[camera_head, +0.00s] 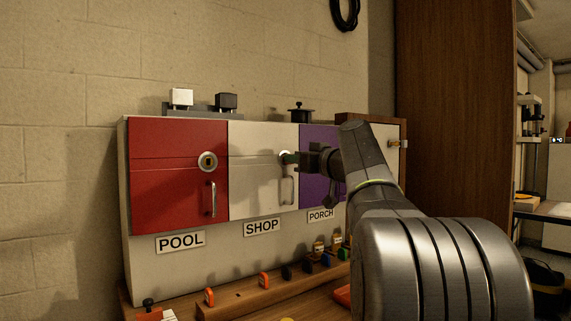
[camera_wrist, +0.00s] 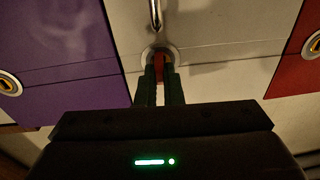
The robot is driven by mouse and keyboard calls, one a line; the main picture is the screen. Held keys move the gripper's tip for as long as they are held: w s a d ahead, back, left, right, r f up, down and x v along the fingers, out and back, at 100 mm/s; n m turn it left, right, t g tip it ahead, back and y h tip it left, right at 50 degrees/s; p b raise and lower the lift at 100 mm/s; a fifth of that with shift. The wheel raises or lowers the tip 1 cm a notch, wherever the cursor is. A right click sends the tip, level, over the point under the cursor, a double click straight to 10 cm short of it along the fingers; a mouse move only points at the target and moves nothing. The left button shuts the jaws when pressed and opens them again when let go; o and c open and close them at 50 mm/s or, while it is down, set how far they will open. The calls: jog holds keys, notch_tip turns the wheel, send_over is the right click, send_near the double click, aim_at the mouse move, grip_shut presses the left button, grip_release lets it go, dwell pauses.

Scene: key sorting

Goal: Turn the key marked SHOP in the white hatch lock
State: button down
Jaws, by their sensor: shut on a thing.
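The white hatch (camera_head: 258,185) is closed, between a red and a purple hatch, above a sign reading SHOP (camera_head: 262,228). Its round lock (camera_head: 284,154) is partly hidden by my gripper (camera_head: 291,159). In the wrist view, the fingers of my gripper (camera_wrist: 160,82) are shut on a small red key (camera_wrist: 159,64) right at the lock (camera_wrist: 177,52). The key's marking does not show, and how deep it sits in the lock is hidden. The hatch handle (camera_wrist: 155,15) also shows in the wrist view.
The red hatch (camera_head: 165,180), above POOL, and the purple hatch (camera_head: 314,180), above PORCH, flank the white one. A wooden rack (camera_head: 245,296) below holds several coloured keys. Dark and white blocks stand on the cabinet's top. A wooden cabinet (camera_head: 450,120) rises at the right.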

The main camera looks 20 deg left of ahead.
jog(key=shift+n+b, duration=0.75)
jog(key=shift+n, duration=0.05)
jog(key=c, duration=1.5)
grip_release()
jog(key=v, duration=1.3)
jog(key=shift+d+p, duration=0.3)
jog(key=shift+d, duration=0.05)
jog(key=shift+r, duration=0.1)
jog(key=x, duration=1.3)
jog(key=shift+a, duration=0.35)
